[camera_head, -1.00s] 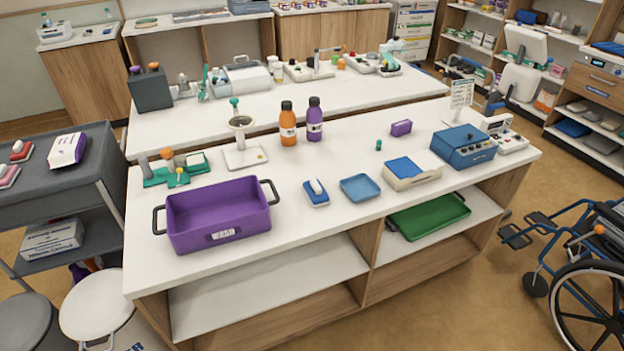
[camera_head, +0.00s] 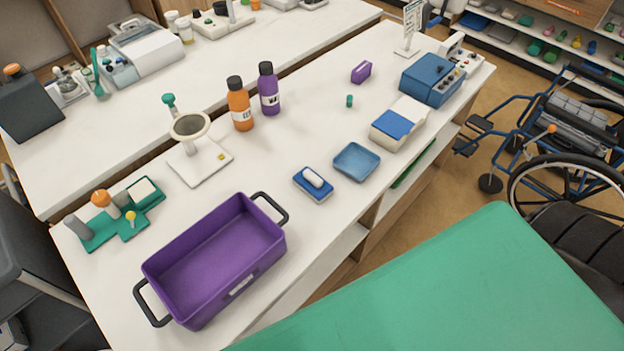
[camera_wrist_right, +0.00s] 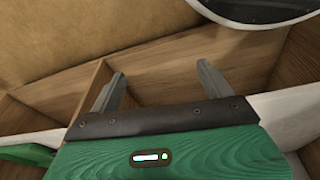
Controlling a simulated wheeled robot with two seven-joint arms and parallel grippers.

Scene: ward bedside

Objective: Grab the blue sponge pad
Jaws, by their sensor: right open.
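A small blue pad with a white piece on top (camera_head: 313,184) lies on the white counter, between the purple bin and the blue dish. I take it for the sponge pad, though a flat blue pad (camera_head: 396,123) also lies on a white box (camera_head: 411,112) further right. My right gripper (camera_wrist_right: 160,88) shows in the right wrist view with its two grey fingers spread and nothing between them. It faces wooden shelving, and no blue pad shows there. In the head view its fingers are not seen. My left gripper is in neither view.
The purple bin (camera_head: 180,302) stands at the front left, and a blue dish (camera_head: 357,161) lies right of the pad. Orange (camera_head: 240,106) and purple (camera_head: 268,92) bottles stand behind. A wheelchair (camera_head: 560,140) is at right. My large green part hides the lower right.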

